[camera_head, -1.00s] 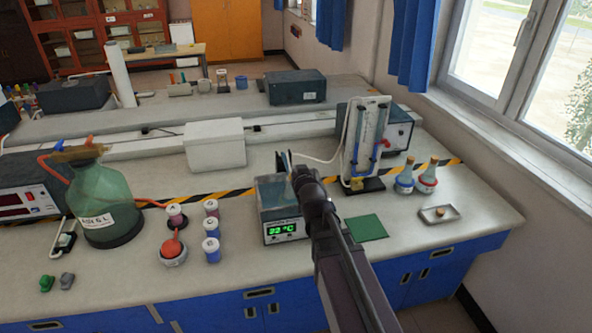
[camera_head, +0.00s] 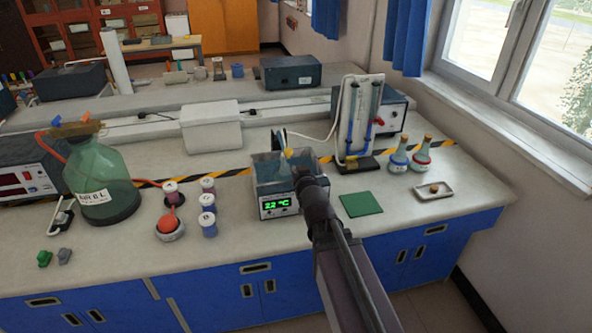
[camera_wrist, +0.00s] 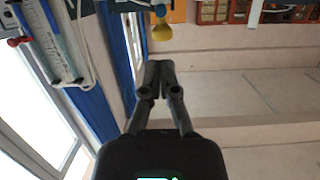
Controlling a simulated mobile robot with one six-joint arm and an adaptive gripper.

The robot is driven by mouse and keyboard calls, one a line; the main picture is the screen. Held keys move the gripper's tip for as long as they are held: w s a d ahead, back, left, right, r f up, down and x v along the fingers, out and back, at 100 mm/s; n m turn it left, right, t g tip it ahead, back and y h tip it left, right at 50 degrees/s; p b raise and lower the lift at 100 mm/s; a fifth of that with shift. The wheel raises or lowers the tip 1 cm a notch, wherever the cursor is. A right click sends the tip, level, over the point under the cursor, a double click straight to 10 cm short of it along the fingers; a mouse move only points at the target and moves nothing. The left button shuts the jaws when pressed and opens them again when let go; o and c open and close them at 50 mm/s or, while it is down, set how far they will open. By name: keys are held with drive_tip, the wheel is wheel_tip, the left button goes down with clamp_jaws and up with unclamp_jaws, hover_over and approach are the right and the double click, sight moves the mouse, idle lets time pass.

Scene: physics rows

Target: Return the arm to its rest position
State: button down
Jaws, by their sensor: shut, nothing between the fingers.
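My arm reaches in from the lower right of the head view, over the bench front. My gripper (camera_head: 281,139) shows there only in part, as dark fingers above the water bath (camera_head: 279,206) with the green display. In the wrist view my gripper (camera_wrist: 160,66) is shut, its fingertips together with nothing between them. A small yellow item with a blue collar (camera_wrist: 162,30) shows beyond the fingertips. A yellow tip (camera_head: 288,153) also shows at the bath in the head view; its lower part is hidden.
A glass apparatus on a stand (camera_head: 360,120) stands right of the bath. Two flasks (camera_head: 398,158), a green mat (camera_head: 361,204) and a small tray (camera_head: 433,191) lie further right. A big green bottle (camera_head: 100,185) and several small jars (camera_head: 208,203) stand left.

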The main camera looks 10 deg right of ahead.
idle(0.3)
drive_tip(key=s+d+f+g+p, duration=0.1)
drive_tip(key=s+f+g, duration=0.2)
drive_tip(key=s+g, duration=0.2)
drive_tip(key=s+d+f+g+p, duration=0.1)
drive_tip(key=s+f+g, duration=0.3)
drive_tip(key=s, duration=0.4)
drive_tip(key=s+d+f+g+h+p, duration=0.1)
drive_tip(key=s+d+f+g+p, duration=0.1)
drive_tip(key=s+g, duration=0.4)
drive_tip(key=shift+s+d+f+m, duration=0.3)
drive_tip(key=shift+s+d+f, duration=0.15)
drive_tip(key=shift+s+f, duration=0.25)
drive_tip(key=shift+w, duration=0.1)
idle(2.0)
